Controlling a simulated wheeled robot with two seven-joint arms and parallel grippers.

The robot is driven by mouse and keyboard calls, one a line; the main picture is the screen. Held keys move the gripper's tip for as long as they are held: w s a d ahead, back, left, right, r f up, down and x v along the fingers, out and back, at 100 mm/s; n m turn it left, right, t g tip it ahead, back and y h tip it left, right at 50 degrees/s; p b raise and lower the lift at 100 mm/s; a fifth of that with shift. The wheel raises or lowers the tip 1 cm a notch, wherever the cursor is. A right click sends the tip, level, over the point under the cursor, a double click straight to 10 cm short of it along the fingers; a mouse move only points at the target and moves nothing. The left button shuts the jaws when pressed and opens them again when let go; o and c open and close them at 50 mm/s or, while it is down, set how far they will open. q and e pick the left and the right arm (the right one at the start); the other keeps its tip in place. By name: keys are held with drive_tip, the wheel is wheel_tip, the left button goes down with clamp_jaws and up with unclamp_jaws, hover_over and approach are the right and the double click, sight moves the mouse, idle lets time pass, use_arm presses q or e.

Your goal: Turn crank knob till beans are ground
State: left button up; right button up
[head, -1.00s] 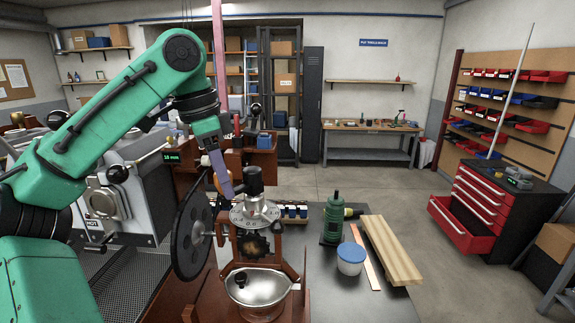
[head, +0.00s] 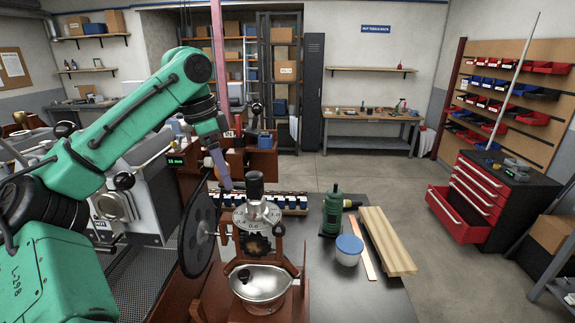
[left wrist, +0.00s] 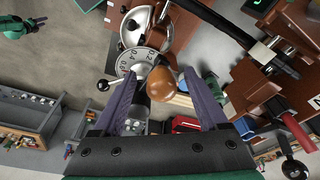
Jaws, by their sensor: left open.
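The grinder stands on the table with a numbered dial (head: 258,214) and a large dark wheel (head: 198,228) at its left side. In the left wrist view, a round brown wooden knob (left wrist: 162,86) sits between my left gripper's purple fingers; it appears to be the crank knob. My left gripper (left wrist: 159,76) is open around it, with gaps visible at both sides. In the head view my left gripper (head: 221,172) is above and behind the wheel, and the knob cannot be made out there. A silver bowl (head: 268,286) is at the grinder's front. No beans can be made out.
The grey roaster-like machine (head: 120,205) stands at left. The table's front right is clear.

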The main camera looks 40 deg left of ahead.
use_arm(q)
drive_tip(key=shift+w+d+p+v, duration=0.15)
drive_tip(key=shift+w+v, duration=0.1)
drive_tip(key=shift+v, duration=1)
drive_tip(key=shift+w+d+p+v, duration=0.1)
drive_tip(key=shift+w+v, duration=0.15)
drive_tip(key=shift+v, duration=1.05)
drive_tip(key=shift+w+d+p+v, duration=0.15)
drive_tip(key=shift+w+v, duration=0.1)
drive_tip(key=shift+v, duration=1)
drive_tip(key=shift+s+r, duration=0.1)
drive_tip(key=shift+r, duration=0.1)
